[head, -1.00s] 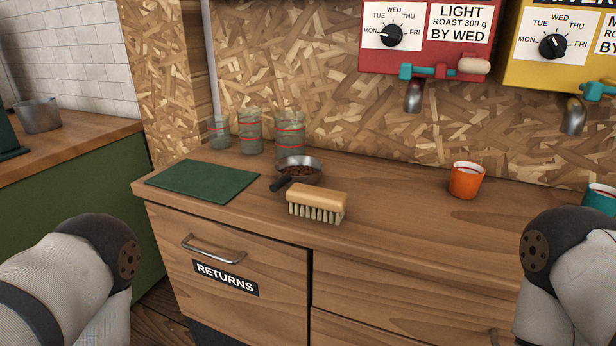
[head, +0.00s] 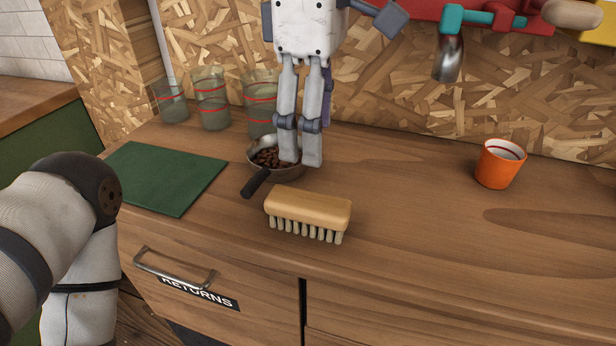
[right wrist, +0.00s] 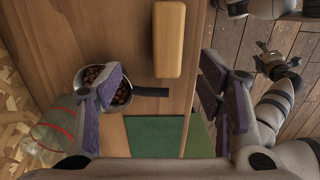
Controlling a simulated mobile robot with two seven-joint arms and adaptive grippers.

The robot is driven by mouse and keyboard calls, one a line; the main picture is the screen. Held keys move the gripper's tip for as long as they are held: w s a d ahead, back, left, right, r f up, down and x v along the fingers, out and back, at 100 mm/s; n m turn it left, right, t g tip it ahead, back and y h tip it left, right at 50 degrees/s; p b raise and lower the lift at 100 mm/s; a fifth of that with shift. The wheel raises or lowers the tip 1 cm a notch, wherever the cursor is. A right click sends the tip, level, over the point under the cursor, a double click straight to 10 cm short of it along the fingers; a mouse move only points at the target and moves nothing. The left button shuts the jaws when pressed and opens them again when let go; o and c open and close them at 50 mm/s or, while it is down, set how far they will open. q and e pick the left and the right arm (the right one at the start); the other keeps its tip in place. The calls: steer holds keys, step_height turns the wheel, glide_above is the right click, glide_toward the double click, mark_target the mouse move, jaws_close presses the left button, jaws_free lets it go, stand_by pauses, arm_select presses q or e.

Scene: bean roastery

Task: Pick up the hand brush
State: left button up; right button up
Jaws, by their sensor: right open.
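The hand brush (head: 308,209) lies on the wooden counter near its front edge, bristles down, with a pale wooden back. My right gripper (head: 300,162) points down behind the brush, in front of the metal scoop of beans in the head view. In the right wrist view the brush back (right wrist: 168,40) shows beyond the open fingers (right wrist: 165,95), between their two sides and apart from them. Nothing is between the pads. My left arm shows at the left of the head view, but its gripper is out of frame.
The scoop (head: 257,182) with dark beans stands just behind the brush. A green mat (head: 165,178) lies to the left. Several red-ringed glasses (head: 212,100) stand at the back. An orange cup (head: 500,164) stands to the right, with clear counter between it and the brush.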

mark_target(308, 200)
steer(key=f, duration=0.2)
steer(key=s+f, duration=0.1)
steer(key=f, duration=0.1)
steer(key=shift+s+f, duration=0.1)
steer(key=f, duration=0.6)
steer(key=shift+s+a+f, duration=0.1)
steer(key=shift+a+f, duration=0.15)
steer(key=shift+f, duration=0.4)
arm_select(q)
steer(key=shift+s+r, duration=0.1)
steer(key=shift+s, duration=0.2)
arm_select(e)
steer(key=c, duration=1.3)
